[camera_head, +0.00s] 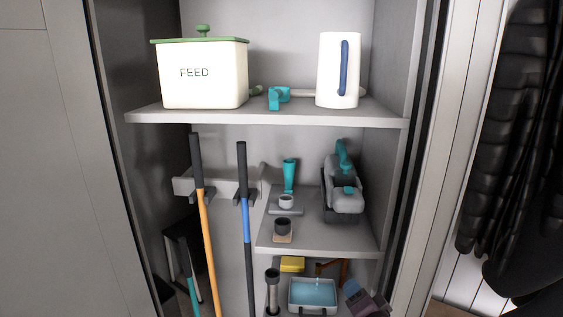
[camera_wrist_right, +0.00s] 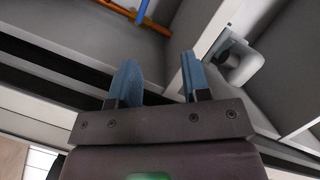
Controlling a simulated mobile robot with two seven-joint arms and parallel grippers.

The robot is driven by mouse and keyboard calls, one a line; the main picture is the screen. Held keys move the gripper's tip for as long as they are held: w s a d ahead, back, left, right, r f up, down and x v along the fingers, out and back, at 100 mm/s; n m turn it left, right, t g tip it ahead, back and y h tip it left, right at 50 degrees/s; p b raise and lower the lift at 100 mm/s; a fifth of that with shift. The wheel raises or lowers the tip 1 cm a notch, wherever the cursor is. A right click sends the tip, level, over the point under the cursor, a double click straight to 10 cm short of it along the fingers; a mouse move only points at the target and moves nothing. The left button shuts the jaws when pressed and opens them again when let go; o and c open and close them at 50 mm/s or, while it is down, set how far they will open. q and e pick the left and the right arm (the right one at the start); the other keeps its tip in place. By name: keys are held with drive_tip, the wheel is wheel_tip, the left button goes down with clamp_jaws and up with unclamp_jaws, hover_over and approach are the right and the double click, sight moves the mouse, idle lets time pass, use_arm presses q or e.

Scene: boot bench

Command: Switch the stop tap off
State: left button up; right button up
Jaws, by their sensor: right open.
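My left gripper is not in view.
Long-handled tools (camera_head: 203,225) hang below at left. A grey and teal device (camera_head: 343,188) stands on the middle shelf. A blue-filled tray (camera_head: 313,293) is at the bottom.

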use_arm(q)
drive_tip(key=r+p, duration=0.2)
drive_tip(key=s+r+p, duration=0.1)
drive_tip(key=p, duration=0.1)
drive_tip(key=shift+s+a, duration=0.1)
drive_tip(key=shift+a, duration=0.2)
use_arm(e)
drive_tip(key=s+d+f+n+g+h, duration=0.1)
drive_tip(key=s+d+f+n, duration=0.2)
drive_tip(key=s, duration=0.9)
drive_tip(key=s+d+f+n+g, duration=0.2)
drive_tip(key=s+d+f+n, duration=0.1)
drive_tip(key=s, duration=0.9)
drive_tip(key=s+d+f+n+g+h, duration=0.1)
drive_tip(key=s+d+f+n+g, duration=0.1)
drive_tip(key=s, duration=1)
drive_tip(key=shift+d+f+n+h, duration=0.3)
drive_tip(key=shift+d+f+n, duration=0.25)
drive_tip(key=shift+n, duration=0.65)
